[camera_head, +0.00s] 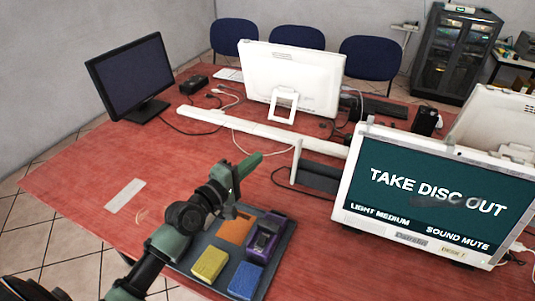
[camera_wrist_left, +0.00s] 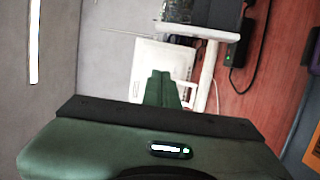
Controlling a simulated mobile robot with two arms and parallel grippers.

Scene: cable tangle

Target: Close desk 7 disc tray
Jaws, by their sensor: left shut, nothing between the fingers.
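A white all-in-one monitor (camera_head: 345,205) at the right has a teal screen reading "TAKE DISC OUT", "LIGHT MEDIUM" and "SOUND MUTE". A small label (camera_head: 453,250) on its lower frame seems to read "DESK 7". A dark grey slab (camera_head: 318,178) juts out to the left of this monitor; it looks like the disc tray, extended, but I cannot be sure. My left gripper (camera_head: 258,157) is shut and empty above the table, left of the slab and apart from it. Its green fingers (camera_wrist_left: 160,80) also show pressed together in the left wrist view. My right gripper is not in view.
A grey tray (camera_head: 203,281) with yellow, blue, orange and purple items lies below my left arm. A black monitor (camera_head: 132,77), a white monitor (camera_head: 300,75) and loose cables occupy the back of the red table (camera_head: 80,175). The table's left part is mostly clear.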

